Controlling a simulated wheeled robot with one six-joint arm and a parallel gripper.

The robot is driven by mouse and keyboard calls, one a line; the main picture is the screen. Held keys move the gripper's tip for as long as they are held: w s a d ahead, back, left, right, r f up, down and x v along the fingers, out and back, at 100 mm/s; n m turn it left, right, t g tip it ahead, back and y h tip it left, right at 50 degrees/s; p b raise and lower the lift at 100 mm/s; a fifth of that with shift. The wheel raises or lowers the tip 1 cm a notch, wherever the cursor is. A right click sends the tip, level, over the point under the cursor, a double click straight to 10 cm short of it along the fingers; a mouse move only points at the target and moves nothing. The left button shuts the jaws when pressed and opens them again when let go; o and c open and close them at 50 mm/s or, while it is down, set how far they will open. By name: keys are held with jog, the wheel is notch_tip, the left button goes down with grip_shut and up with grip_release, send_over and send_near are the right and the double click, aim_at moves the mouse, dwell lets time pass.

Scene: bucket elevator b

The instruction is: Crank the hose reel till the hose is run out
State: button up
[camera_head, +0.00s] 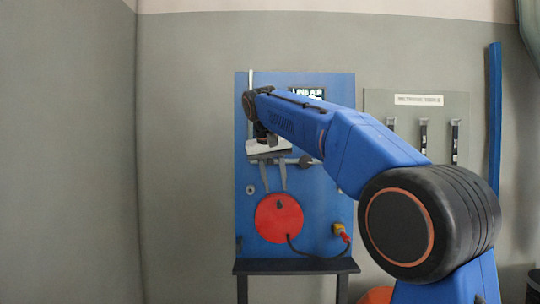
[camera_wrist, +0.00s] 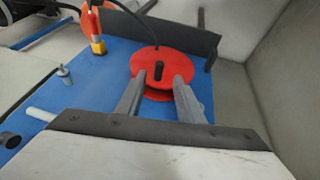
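The hose reel is a red disc (camera_head: 279,220) on the lower part of a blue panel; it also shows in the wrist view (camera_wrist: 148,57). A small dark crank knob (camera_head: 279,204) stands on its face, near the upper rim in the head view. In the wrist view the knob (camera_wrist: 158,72) appears between my fingertips. A black hose (camera_head: 297,249) runs from the reel to a red and yellow fitting (camera_head: 340,232). My gripper (camera_head: 271,190) is open, its fingers pointing down just above the knob. It also shows in the wrist view (camera_wrist: 158,80). No contact is visible.
The blue panel (camera_head: 318,212) has a dark shelf (camera_head: 296,266) below it. A grey knob on a bar (camera_head: 304,161) lies right of my gripper. A grey board (camera_head: 406,115) with several hanging tools is further right. Wall space on the left is clear.

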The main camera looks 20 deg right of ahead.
jog(key=v, duration=1.1)
jog(key=shift+s, duration=0.15)
jog(key=s+d+f+n+y, duration=0.1)
jog(key=s+d+f, duration=0.1)
jog(key=s+f, duration=1)
jog(key=s+d+f+y, duration=0.1)
jog(key=s+d+f, duration=0.2)
jog(key=s+f, duration=1)
jog(key=s+d+f+n+t, duration=0.1)
jog(key=s+d+f, duration=0.1)
jog(key=s+f, duration=1)
notch_tip(320, 180, down, 9)
jog(key=shift+s+d+f+n+y, duration=0.2)
jog(key=shift+s+d+n+y, duration=0.1)
jog(key=shift+y, duration=0.1)
